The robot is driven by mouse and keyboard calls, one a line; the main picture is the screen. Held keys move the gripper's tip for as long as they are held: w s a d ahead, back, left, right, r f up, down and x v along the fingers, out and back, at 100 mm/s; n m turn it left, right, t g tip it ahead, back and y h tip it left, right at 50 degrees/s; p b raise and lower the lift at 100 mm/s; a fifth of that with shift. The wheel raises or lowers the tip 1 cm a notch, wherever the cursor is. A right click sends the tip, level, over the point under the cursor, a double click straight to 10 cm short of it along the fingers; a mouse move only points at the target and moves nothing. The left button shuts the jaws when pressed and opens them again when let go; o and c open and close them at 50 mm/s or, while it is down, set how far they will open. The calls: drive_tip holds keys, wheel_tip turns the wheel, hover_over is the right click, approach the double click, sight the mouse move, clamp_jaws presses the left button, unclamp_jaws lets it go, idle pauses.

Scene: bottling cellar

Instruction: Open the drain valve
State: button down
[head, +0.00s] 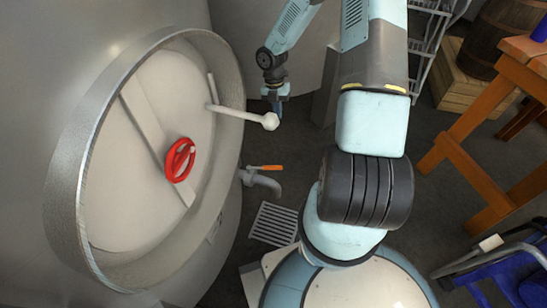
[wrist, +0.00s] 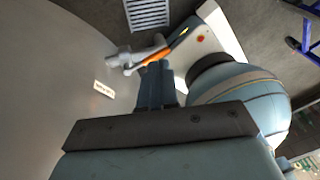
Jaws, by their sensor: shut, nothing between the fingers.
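The drain valve (head: 262,182) is a grey bent pipe low on the steel tank, with an orange lever (head: 268,168) on top. The lever points outward from the tank, roughly along the pipe. In the wrist view the valve pipe (wrist: 122,58) and the orange lever (wrist: 175,40) show just beyond my fingertips. My gripper (head: 278,114) is shut and empty. In the head view it hangs above the lever in the picture, with a visible gap. In the wrist view my gripper (wrist: 157,72) overlaps the view near the lever's inner end.
The tank's round door (head: 140,120) has a red handwheel (head: 180,160) and a white-knobbed arm (head: 269,121) sticking out close to my gripper. A floor grate (head: 275,223) lies below the valve. A wooden table (head: 490,150) and blue folding frame (head: 510,270) stand right.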

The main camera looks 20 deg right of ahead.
sight(265, 168)
drive_tip(key=s+a+f+n, duration=0.1)
drive_tip(key=s+a+f, duration=0.1)
drive_tip(key=f, duration=0.7)
drive_tip(key=s+a+f+n+y, duration=0.1)
drive_tip(key=s+a+f+n, duration=0.1)
drive_tip(key=s+f, duration=0.3)
drive_tip(key=shift+w+x, duration=0.45)
drive_tip(key=shift+x, duration=1.4)
drive_tip(key=shift+f, duration=0.1)
